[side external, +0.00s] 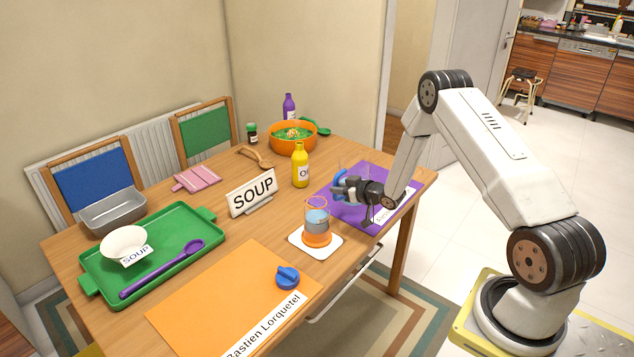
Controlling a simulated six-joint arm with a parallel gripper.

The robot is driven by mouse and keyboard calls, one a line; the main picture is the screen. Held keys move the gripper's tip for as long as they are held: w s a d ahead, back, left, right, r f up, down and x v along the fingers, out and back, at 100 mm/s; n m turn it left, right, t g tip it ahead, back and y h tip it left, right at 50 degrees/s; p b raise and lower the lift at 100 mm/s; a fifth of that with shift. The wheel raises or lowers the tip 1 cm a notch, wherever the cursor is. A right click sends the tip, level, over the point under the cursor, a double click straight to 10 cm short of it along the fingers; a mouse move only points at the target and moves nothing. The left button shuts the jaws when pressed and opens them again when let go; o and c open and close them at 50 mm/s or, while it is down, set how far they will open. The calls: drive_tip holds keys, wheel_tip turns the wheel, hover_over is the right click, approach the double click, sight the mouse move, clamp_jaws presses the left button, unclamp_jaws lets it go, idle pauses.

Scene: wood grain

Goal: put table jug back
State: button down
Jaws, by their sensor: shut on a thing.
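My gripper (350,189) is over the purple placemat (402,183), shut on a clear vessel with a blue part (341,178). The gripper hides much of this vessel, and I cannot tell whether its bottom touches the mat. Neither vessel shows a clear spout, so I cannot tell for sure which is the jug.
A yellow bottle (300,166) stands just left of the gripper. A SOUP sign (252,193), an orange bowl (293,146) and a green tray (182,221) are farther left or back. A blue knob-like piece (288,277) lies on the mostly bare orange placemat (222,292).

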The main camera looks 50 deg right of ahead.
sight(337, 197)
drive_tip(key=shift+w+d+f, duration=0.1)
drive_tip(key=shift+w+f, duration=0.2)
drive_tip(key=shift+f, duration=1.5)
drive_tip(key=c, duration=0.6)
unclamp_jaws()
drive_tip(key=shift+s+f, duration=0.1)
drive_tip(key=shift+f, duration=0.05)
drive_tip(key=shift+r, duration=0.2)
drive_tip(key=shift+v, duration=6)
